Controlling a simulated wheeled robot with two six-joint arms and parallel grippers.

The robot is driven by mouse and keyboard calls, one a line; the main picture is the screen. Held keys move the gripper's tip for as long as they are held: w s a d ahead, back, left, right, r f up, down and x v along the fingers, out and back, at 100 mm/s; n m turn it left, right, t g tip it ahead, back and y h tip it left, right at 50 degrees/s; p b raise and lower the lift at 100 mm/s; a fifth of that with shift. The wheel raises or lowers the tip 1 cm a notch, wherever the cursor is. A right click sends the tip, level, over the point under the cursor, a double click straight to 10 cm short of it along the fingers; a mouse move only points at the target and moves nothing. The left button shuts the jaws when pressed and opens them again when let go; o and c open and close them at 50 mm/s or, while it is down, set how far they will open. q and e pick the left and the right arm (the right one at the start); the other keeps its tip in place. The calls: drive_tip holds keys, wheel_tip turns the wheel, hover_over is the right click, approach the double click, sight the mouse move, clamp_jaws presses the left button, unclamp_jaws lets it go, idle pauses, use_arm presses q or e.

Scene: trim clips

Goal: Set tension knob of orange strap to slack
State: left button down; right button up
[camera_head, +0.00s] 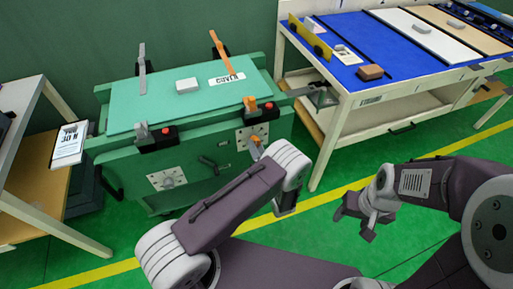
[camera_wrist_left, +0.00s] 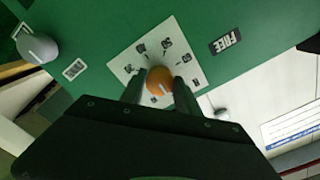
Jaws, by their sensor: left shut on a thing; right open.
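The orange tension knob (camera_wrist_left: 159,80) has a pale pointer line and sits on a white dial plate (camera_wrist_left: 128,63) with small dark marks, too blurred to read. My left gripper (camera_wrist_left: 159,88) is shut on this knob, one dark finger on each side. In the head view the orange knob (camera_head: 255,147) shows on the front of the green cabinet (camera_head: 215,160), with my left gripper mostly hidden by its arm. The orange strap (camera_head: 222,55) lies over the cabinet top, with an orange clip at the front edge. My right gripper (camera_head: 368,215) is open and empty, away from the cabinet.
A grey strap (camera_head: 142,70) stands left of the orange one. A blue-topped bench (camera_head: 345,85) is at right, a shelf (camera_head: 30,165) at left. Green floor is clear around my right gripper.

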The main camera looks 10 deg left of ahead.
use_arm(q)
drive_tip(key=shift+f, duration=0.1)
idle(0.3)
drive_tip(key=c, duration=0.9)
unclamp_jaws()
drive_tip(key=p+v, duration=0.1)
drive_tip(key=v, duration=0.8)
drive_tip(key=shift+p, duration=0.3)
